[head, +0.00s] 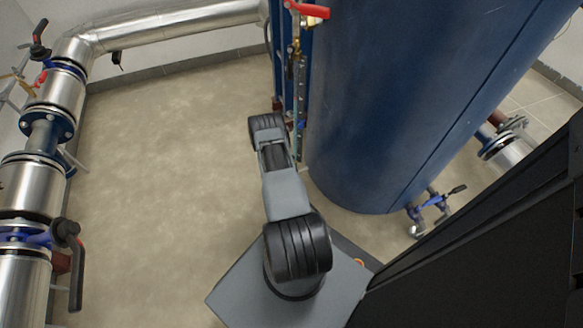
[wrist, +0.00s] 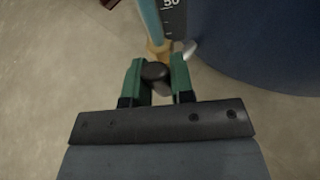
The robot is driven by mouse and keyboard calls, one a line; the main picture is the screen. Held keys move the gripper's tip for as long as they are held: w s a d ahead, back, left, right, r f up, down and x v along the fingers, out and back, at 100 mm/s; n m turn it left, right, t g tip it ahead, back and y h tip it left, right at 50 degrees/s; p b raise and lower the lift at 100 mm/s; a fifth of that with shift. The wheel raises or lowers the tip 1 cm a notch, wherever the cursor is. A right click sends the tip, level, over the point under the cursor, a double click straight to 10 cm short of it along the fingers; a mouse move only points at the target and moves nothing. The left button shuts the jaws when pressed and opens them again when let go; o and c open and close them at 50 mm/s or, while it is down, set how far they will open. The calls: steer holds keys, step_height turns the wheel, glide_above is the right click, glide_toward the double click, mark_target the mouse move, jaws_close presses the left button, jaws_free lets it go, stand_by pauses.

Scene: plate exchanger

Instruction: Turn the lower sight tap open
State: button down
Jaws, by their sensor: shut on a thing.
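The lower sight tap shows in the wrist view as a brass body (wrist: 157,52) at the foot of the sight glass tube (wrist: 148,20), with a dark rounded handle (wrist: 156,72) toward me. My gripper (wrist: 157,78) has its two green fingers on either side of this handle and is shut on it. A small pale metal piece (wrist: 186,49) sticks out to the right of the brass body. In the head view, my arm hides the gripper and the lower tap. The sight glass (head: 299,85) runs down beside the blue tank there.
The big blue tank (head: 390,100) stands close to the right of the sight glass. A red-handled tap (head: 308,9) is higher up. Insulated pipes with valves (head: 42,140) line the left side. Open floor (head: 170,160) lies between.

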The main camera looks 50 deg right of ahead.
steer(key=shift+d, duration=0.2)
steer(key=c, duration=1.3)
jaws_free()
steer(key=o, duration=0.3)
steer(key=shift+a, duration=0.1)
steer(key=p+v, duration=0.5)
steer(key=v, duration=0.8)
steer(key=shift+s+a+r, duration=0.1)
steer(key=shift+a+r, duration=0.05)
steer(key=shift+a, duration=0.2)
